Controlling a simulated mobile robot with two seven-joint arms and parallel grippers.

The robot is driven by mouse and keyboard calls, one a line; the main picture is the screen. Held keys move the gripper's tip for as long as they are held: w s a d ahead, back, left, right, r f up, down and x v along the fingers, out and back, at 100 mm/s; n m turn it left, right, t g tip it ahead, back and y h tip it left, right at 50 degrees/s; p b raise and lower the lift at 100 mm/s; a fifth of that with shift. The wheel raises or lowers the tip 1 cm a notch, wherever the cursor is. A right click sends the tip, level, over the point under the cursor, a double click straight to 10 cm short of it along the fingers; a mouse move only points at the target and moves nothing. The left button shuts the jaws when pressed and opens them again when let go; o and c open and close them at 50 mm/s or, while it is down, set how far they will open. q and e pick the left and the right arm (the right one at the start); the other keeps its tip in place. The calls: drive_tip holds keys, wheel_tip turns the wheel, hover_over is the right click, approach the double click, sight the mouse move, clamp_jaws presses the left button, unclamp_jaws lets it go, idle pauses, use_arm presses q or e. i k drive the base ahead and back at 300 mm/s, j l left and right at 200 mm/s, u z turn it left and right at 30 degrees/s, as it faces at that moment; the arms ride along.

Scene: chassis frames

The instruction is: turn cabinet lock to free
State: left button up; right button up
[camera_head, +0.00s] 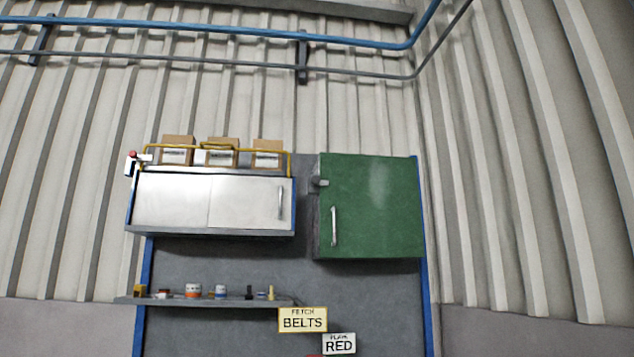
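A green cabinet (380,205) hangs on the grey panel at right, its door shut. It has a silver vertical handle (334,226) near its left edge. A small grey latch-like fitting (319,183) sits on its upper left edge; it may be the lock, but its setting is too small to tell. A white wall cabinet (180,203) hangs to its left, closed, with a vertical handle (281,203) at its right end. A small white fitting with a red tip (132,158) is at its upper left corner. Neither of my grippers is in view.
Several cardboard boxes (222,152) stand behind a yellow rail on the white cabinet. A shelf (215,301) below holds several small items. Signs reading "FETCH BELTS" (303,320) and "RED" (339,344) are below. The space before the cabinets looks clear.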

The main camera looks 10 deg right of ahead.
sight(315, 180)
drive_tip(key=i+l, duration=1.2)
drive_tip(key=l, duration=0.2)
drive_tip(key=j+u, duration=0.05)
